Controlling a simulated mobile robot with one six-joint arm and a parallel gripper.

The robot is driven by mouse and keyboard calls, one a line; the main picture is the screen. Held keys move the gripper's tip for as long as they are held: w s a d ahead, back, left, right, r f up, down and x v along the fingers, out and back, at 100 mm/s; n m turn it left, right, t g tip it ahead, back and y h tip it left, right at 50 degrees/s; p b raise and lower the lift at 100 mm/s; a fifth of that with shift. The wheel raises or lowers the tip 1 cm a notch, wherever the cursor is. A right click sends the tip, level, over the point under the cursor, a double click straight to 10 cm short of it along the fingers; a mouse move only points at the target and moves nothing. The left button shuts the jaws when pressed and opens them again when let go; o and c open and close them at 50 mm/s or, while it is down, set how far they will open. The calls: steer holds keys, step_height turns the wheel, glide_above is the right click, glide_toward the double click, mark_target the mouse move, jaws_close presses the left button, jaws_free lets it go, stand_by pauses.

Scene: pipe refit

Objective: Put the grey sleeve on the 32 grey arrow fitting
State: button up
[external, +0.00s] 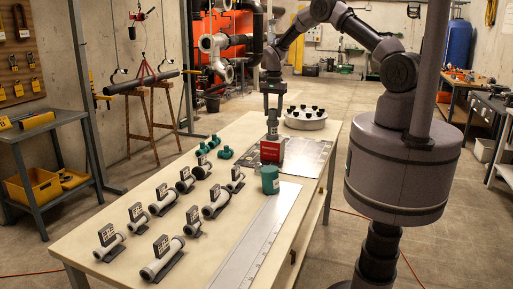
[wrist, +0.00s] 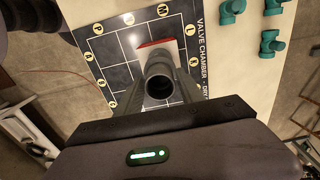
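My gripper (external: 273,112) points down over the far part of the bench. It is shut on a grey sleeve (external: 272,128), which hangs upright between the fingers just above or behind a red card. In the wrist view the sleeve (wrist: 160,84) shows its dark open end toward the camera, between my two fingers. Several grey pipe fittings with black tags lie in loose rows on the near left of the bench, among them one at the front (external: 162,262) and one in the middle (external: 215,205). The tag markings are too small to read, so I cannot tell which is 32.
The red card (external: 271,152) stands by the dark lettered board (wrist: 118,52). A green cylinder (external: 270,180) stands on the bench in front of it. Green fittings (external: 224,152) lie left of the board. A white tray with dark pieces (external: 305,123) is at the back. A metal ruled strip (external: 258,235) lies along the right edge.

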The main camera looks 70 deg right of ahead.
steer(key=shift+o, duration=0.9)
steer(key=shift+r, duration=0.1)
